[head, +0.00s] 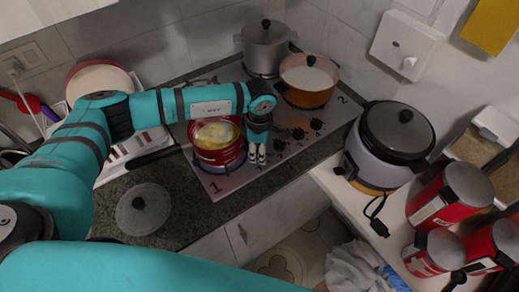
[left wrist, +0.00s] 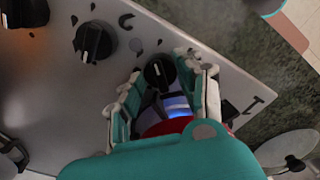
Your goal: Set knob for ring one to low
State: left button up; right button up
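The stove (head: 228,182) carries a row of black knobs along its surface. A knob (left wrist: 158,72) near the large "1" mark lies between the fingertips of my left gripper (head: 257,153) in the left wrist view. The fingers (left wrist: 163,82) stand apart on either side of it; I cannot tell whether they touch it. In the head view the gripper hides this knob. Two other knobs, a middle one (left wrist: 95,41) and a farther one (left wrist: 25,10), show clear. My right gripper is not in view.
A red pot (head: 217,157) with yellow food stands on ring one, close left of my gripper. An orange pot (head: 307,93) and a grey pot (head: 265,48) stand at the back. A glass lid (head: 143,210) lies on the counter. A rice cooker (head: 385,145) stands right.

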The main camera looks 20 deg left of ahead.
pick_arm(q)
jog(key=c, duration=0.4)
jog(key=shift+c, duration=0.3)
jog(key=m+b, duration=0.1)
jog(key=b, duration=0.1)
jog(key=m+b, duration=0.1)
jog(key=shift+f+b, duration=0.35)
jog(key=shift+b, duration=0.05)
jog(key=shift+r+m+b, duration=0.25)
jog(key=shift+m+b, duration=0.25)
jog(key=shift+r, duration=0.1)
jog(key=o, duration=1.2)
jog(key=shift+c, duration=0.2)
